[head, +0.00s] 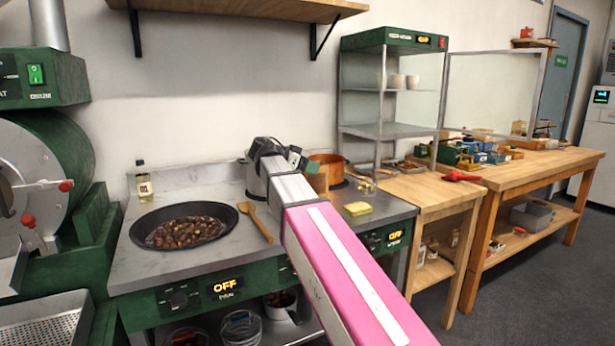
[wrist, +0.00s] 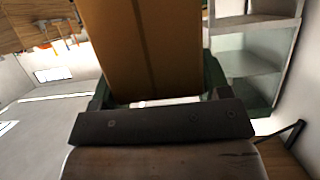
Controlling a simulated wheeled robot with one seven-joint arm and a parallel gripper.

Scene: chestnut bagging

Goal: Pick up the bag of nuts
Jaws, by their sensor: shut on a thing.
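The bag of nuts is a plain brown paper bag (wrist: 153,45) that fills the upper middle of the wrist view. My gripper (wrist: 157,92) has its green fingers on both sides of the bag and is shut on it. In the head view my gripper (head: 294,160) is over the back of the stove top, and a small brown piece of the bag (head: 318,182) shows just right of my arm. The rest of the bag is hidden behind my arm there, and its contents are not visible.
A black pan of chestnuts (head: 148,236), a wooden spatula (head: 258,222) and a bottle (head: 144,182) are on the stove (head: 125,270). A copper pot (head: 328,163), yellow sponge (head: 358,208) and glass warming cabinet (head: 375,132) are close by. A wall shelf (head: 250,10) hangs above.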

